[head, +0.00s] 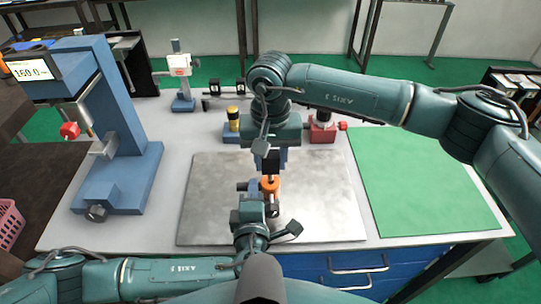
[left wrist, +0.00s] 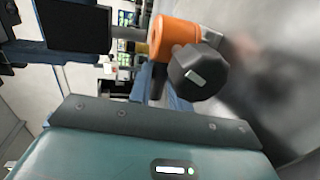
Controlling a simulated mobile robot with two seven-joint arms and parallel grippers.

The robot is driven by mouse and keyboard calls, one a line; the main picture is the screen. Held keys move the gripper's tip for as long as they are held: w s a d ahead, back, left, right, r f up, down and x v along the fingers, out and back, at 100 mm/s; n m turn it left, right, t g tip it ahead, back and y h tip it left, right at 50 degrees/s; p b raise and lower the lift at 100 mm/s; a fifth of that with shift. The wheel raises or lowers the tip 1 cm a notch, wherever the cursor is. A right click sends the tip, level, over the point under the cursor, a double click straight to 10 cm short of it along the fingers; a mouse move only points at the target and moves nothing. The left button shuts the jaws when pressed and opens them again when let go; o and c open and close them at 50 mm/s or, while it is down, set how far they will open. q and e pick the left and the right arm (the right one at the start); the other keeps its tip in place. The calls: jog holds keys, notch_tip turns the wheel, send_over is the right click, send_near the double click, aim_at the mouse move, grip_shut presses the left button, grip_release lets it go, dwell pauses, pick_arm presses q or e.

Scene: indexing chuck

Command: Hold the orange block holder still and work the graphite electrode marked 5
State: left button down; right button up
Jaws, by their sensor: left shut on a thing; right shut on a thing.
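The orange block holder (head: 270,184) stands upright over the metal plate, between my two grippers; in the left wrist view its orange body (left wrist: 173,36) has a dark faceted knob (left wrist: 198,72) with a pale label. My left gripper (head: 262,190) is low at the holder and shut on it; its contact is partly hidden. My right gripper (head: 271,160) comes from above and is shut on the graphite electrode, mostly hidden by the jaws. In the left wrist view a short grey shaft (left wrist: 129,33), apparently the electrode, runs between the dark jaw and the holder. No mark 5 is readable.
A bare metal plate (head: 325,190) lies under the grippers, with a green mat (head: 425,185) to its right. A blue press-like stand (head: 120,150) is at left. A yellow-and-black piece (head: 233,120) and a red-based device (head: 322,132) stand behind the plate.

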aim_at(271, 172)
jog(key=shift+f, duration=1.7)
jog(key=shift+r, duration=1.6)
jog(key=shift+f, duration=1.75)
dwell(0.5)
jog(key=o, duration=1.1)
jog(key=shift+r, duration=0.15)
notch_tip(271, 172, up, 12)
jog(key=shift+f, duration=0.1)
